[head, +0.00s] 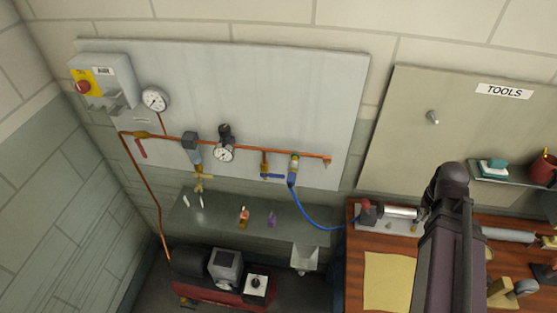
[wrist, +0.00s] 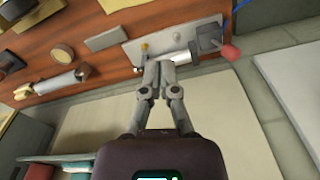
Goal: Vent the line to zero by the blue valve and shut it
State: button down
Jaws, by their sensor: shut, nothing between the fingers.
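The blue valve (head: 272,176) is on the grey wall panel in the head view, below the copper pipe (head: 240,146). Its blue lever lies about level, across a short drop from the pipe. A large dial gauge (head: 155,99) is at the panel's upper left and a smaller one (head: 223,154) is mid-pipe; their needles are too small to read. My gripper (wrist: 165,68) is shut and empty in the wrist view, over the bench near a silver cylinder (wrist: 185,58). In the head view my arm hides the gripper. It is well to the right of the blue valve.
A blue hose (head: 312,218) runs from the panel to the red-ended cylinder fixture (head: 398,212) on the wooden bench (head: 352,285). A red-lever valve (head: 141,148) is at the pipe's left. A shelf (head: 520,181) holds a red cup. A compressor (head: 215,290) stands below.

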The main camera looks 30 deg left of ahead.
jog(key=w+a+r+p, duration=0.3)
jog(key=a+r+p, duration=0.1)
jog(key=a+r, duration=0.1)
jog(key=n, duration=0.3)
send_over(273, 176)
jog(key=shift+w+d+r+h, duration=0.15)
jog(key=shift+w+d+h, duration=0.25)
jog(key=shift+w, duration=0.05)
jog(key=f+b, duration=0.9)
jog(key=d+f+b, duration=0.1)
jog(key=f+b, duration=0.4)
jog(key=shift+w, duration=0.15)
